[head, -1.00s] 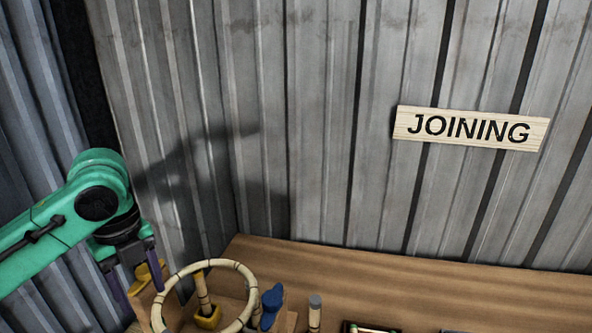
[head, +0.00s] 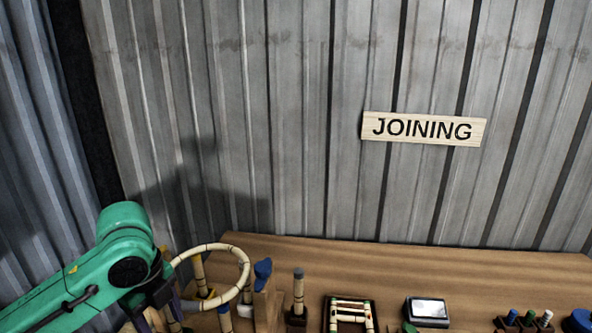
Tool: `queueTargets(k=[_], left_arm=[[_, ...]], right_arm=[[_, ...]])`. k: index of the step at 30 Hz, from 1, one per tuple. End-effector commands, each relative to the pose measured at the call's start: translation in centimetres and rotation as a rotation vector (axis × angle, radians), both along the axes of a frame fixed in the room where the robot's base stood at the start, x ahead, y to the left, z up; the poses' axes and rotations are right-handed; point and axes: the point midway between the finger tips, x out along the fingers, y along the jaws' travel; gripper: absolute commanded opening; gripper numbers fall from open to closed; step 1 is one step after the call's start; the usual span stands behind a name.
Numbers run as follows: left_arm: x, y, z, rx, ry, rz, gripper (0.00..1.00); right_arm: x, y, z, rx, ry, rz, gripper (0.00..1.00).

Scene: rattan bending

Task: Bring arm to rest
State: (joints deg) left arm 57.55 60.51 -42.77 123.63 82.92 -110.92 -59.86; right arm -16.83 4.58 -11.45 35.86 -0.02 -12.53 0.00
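My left arm is green and comes in from the left in the head view. Its dark gripper (head: 168,308) is at the lower left, beside the left side of a rattan ring (head: 247,268). The arm's wrist hides most of the fingers, and I cannot tell whether they are open or touching anything. The ring is pale with dark bands and sits around upright rattan pieces on the bench. My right gripper is not in view.
The wooden bench (head: 400,265) holds a blue-topped clamp (head: 263,270), a rattan post (head: 298,288), a small rattan frame (head: 350,318), a device with a pale screen (head: 428,310) and several coloured pegs (head: 530,318). A JOINING sign (head: 423,129) hangs on the corrugated wall.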

Motion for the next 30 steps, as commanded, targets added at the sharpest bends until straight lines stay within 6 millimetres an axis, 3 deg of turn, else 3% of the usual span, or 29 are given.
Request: queueTargets(k=[8,12,14,20,30], left_arm=[[0.1,-7.0,-6.9,-0.160,-0.065,0.226,0.59],[-1.3,-10.2,-11.1,-0.335,-0.083,0.551,0.59],[-2.1,-10.4,-12.6,-0.395,-0.084,0.721,0.59],[-5.3,-8.0,-16.4,-0.464,-0.084,1.207,0.59],[-13.1,-0.6,-21.3,-0.344,-0.144,1.823,0.59]], right_arm=[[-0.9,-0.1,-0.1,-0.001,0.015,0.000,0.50],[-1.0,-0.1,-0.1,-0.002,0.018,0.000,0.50],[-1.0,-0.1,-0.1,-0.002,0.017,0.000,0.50],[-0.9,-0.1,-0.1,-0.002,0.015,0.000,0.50],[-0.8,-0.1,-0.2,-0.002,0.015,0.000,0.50]])
